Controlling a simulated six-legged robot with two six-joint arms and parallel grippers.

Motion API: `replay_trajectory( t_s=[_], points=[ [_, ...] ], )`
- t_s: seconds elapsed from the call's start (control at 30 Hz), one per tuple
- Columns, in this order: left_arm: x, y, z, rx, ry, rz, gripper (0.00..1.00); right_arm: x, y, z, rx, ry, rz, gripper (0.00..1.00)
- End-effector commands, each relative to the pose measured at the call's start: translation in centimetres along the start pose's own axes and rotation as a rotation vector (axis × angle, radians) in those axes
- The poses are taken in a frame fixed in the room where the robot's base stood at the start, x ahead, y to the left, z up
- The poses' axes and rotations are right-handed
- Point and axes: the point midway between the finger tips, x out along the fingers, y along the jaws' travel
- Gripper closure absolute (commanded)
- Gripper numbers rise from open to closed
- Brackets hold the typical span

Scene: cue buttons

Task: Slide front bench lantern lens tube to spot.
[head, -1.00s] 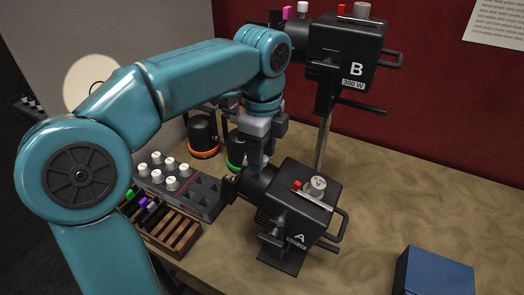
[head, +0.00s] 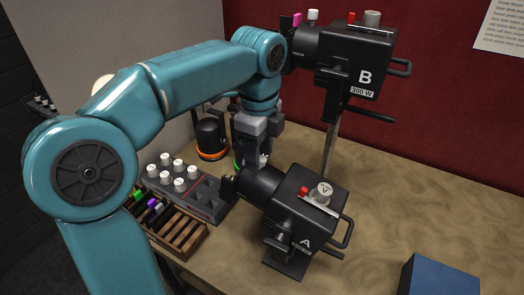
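The front bench lantern (head: 308,213) is a black box marked A on the table, with a handle at its right. Its black lens tube (head: 257,186) points left, towards the button panel. A small pale knob (head: 263,159) shows above the tube, beside my gripper's fingers. My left gripper (head: 256,160) points down, just above the tube and close to the knob. Its fingers partly hide each other, so I cannot see whether they grip the knob. The spot for the tube cannot be made out. My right gripper is not in view.
A second lantern (head: 357,66), marked B, stands on a post behind. A panel with white knobs (head: 180,186), a wooden rack (head: 182,236) and a black cylinder with an orange ring (head: 210,138) lie left. A blue box (head: 438,277) is front right. The table's right is clear.

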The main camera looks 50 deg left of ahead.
Motion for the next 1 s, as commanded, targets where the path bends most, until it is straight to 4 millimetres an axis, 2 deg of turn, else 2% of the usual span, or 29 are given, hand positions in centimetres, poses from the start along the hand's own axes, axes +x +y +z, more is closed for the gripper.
replay_trajectory(
  t_s=[0.27, 0.37, 0.47, 0.8, 1.0],
  points=[
    [0.0, 0.0, -0.1, 0.002, 0.002, 0.003, 0.52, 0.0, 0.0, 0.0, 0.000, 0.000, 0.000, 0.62],
    [-0.8, 0.0, -0.1, 0.002, 0.002, 0.003, 0.52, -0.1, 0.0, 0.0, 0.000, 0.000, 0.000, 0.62],
    [-2.5, -0.1, -0.1, 0.002, 0.003, 0.000, 0.52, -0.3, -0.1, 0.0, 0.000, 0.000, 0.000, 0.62],
    [-11.7, -0.1, 0.0, 0.001, 0.004, 0.000, 0.52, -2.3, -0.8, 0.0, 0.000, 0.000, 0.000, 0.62],
    [-15.2, -0.1, 0.1, 0.002, 0.003, 0.000, 0.52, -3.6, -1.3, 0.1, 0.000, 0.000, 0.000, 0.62]
  ],
)
